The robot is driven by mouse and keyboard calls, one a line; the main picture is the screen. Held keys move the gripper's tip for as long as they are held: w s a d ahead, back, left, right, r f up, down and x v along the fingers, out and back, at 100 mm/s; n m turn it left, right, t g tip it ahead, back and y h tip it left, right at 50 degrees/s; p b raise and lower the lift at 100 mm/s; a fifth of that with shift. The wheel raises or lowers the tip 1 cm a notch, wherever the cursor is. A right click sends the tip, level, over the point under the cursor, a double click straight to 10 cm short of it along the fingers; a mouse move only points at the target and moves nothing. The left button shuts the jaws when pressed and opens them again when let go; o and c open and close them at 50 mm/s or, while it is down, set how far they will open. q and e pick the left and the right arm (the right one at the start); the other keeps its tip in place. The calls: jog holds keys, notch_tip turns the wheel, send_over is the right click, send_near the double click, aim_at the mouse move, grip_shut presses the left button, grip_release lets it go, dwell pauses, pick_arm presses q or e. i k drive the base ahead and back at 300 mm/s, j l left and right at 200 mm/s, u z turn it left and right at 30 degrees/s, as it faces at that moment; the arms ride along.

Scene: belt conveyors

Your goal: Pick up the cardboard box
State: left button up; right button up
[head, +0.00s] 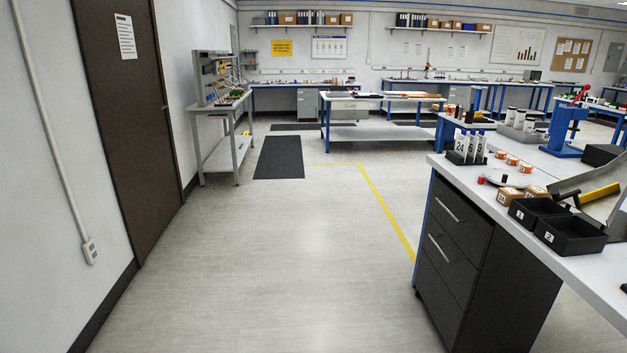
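Neither of my grippers shows in the head view. Two small brown cardboard boxes with pale labels sit side by side on the white workbench (600,272) at the right: a left box (508,196) and a right box (538,191). Both are just behind the black bins, and their lower parts are partly hidden. Other brown boxes (346,19) stand on the far wall shelf. I cannot tell which box the task names.
A grey bench (220,110) and brown door (130,110) are at left. The floor (270,260) between is clear, with a dark mat (280,158) farther back.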

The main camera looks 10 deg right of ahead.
aim_at(504, 195)
jog(key=i+j+z, duration=0.15)
jog(key=i+z, duration=0.25)
jog(key=i+j+z, duration=0.3)
jog(key=i+z, duration=0.15)
jog(key=i, duration=0.15)
jog(key=i+j+z, duration=0.8)
jog(key=j, duration=0.25)
